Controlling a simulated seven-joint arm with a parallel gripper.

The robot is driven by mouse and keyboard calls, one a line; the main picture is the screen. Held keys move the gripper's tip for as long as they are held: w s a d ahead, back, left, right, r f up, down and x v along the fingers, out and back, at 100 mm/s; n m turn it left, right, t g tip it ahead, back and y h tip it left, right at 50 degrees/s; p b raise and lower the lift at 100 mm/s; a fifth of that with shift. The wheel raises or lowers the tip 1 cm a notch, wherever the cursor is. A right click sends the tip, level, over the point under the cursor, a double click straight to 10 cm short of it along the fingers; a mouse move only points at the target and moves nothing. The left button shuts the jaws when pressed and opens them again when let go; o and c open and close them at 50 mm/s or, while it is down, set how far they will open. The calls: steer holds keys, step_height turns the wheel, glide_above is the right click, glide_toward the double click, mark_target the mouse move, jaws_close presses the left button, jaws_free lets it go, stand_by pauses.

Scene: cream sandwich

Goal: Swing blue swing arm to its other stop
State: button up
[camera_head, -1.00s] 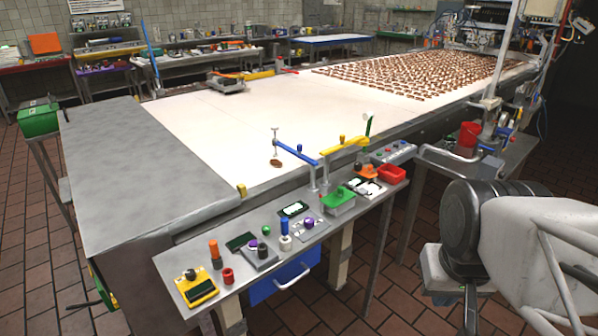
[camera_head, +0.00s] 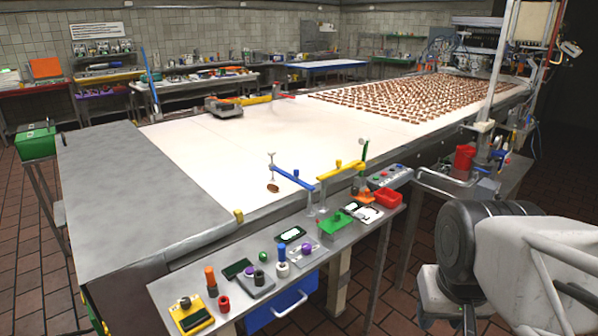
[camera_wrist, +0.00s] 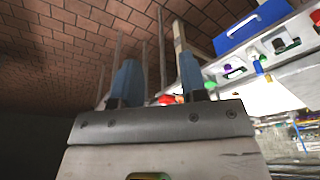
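The blue swing arm (camera_head: 292,177) is a bar on an upright post at the edge of the white belt. It reaches out left over the belt, with a thin upright rod at its free end and a brown round piece below. A yellow swing arm (camera_head: 342,170) stands just to its right. My gripper (camera_wrist: 157,82) shows in the wrist view with its two blue-grey fingers apart and nothing between them. It is well away from the blue swing arm. The head view shows my arm at the lower right, and the fingers are not visible there.
A narrow side table (camera_head: 232,308) in front of the belt carries several knobs, buttons, a green box (camera_head: 333,222) and a red bin (camera_head: 388,198). A blue drawer (camera_head: 283,303) hangs below it. Open tiled floor lies between the table and my arm.

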steer(key=shift+o, duration=0.5)
steer(key=w+a+r+n, duration=0.1)
steer(key=w+r, duration=0.2)
steer(key=w, duration=0.5)
steer(key=w+a+r+n, duration=0.1)
steer(key=w+r, duration=0.3)
steer(key=w, duration=0.5)
steer(key=shift+a+r+n+g, duration=0.2)
steer(key=shift+a+n+g, duration=0.15)
steer(key=shift+a, duration=0.25)
steer(key=n+g, duration=0.2)
steer(key=n, duration=0.7)
glide_above(296, 170)
steer(key=f, duration=0.8)
steer(key=shift+s+d+f, duration=0.1)
steer(key=shift+s+d, duration=0.2)
steer(key=shift+s, duration=0.05)
steer(key=shift+w+a+f, duration=0.2)
steer(key=shift+w+a, duration=0.05)
steer(key=shift+w, duration=0.05)
steer(key=shift+f, duration=0.1)
steer(key=shift+f, duration=3.8)
jaws_close()
